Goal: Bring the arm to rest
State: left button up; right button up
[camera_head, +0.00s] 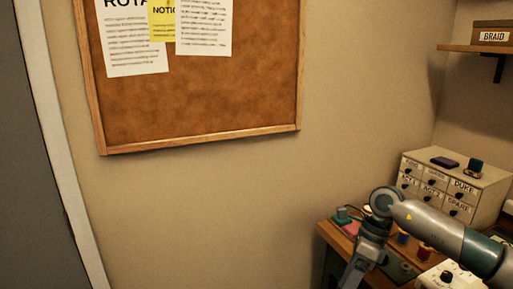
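My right arm (432,226) comes in from the right edge over the table. It bends at a rounded grey joint and its far part points down, leaving the picture at the bottom edge. No gripper fingers show, so I cannot see whether the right gripper is open or holds anything. My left arm and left gripper are not in view.
A wooden table (328,231) stands at the lower right, with thread spools (424,251) and a labelled drawer cabinet (488,192) on it. A shelf (470,49) holds a box marked BRAID (493,36). A cork board (205,100) hangs on the wall.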

jog(key=w+a+f+m+t+y, duration=0.1)
jog(key=a+f+m+y, duration=0.4)
jog(key=a, duration=0.4)
jog(key=w+a+f+m+t+y, duration=0.1)
jog(key=w+a+f+m+y, duration=0.1)
jog(key=a+m+y, duration=0.4)
jog(key=w+d+f+m+t+h, duration=0.1)
jog(key=d+f+m+t+h, duration=0.1)
jog(key=f+m+t, duration=0.65)
jog(key=w+d+f+m+t+h, duration=0.15)
jog(key=f+m+t, duration=0.35)
jog(key=f+m, duration=0.65)
jog(key=s+d+f+m+g+h, duration=0.1)
jog(key=s+d+f+m+h, duration=0.3)
jog(key=s+f, duration=0.6)
jog(key=s+d+f+m+g+h, duration=0.1)
jog(key=s+d+f+m+h, duration=0.4)
jog(key=f, duration=0.9)
jog(key=s+f+m+g, duration=0.2)
jog(key=s+f, duration=0.3)
jog(key=s, duration=0.5)
jog(key=s+d+f+m+g+h, duration=0.1)
jog(key=s+f, duration=0.4)
jog(key=s, duration=0.6)
jog(key=s+f+m+g, duration=0.3)
jog(key=s+f+g, duration=0.1)
jog(key=s, duration=0.6)
jog(key=shift+s+d+f, duration=0.15)
jog(key=shift+d+f, duration=0.2)
jog(key=shift+f, duration=0.1)
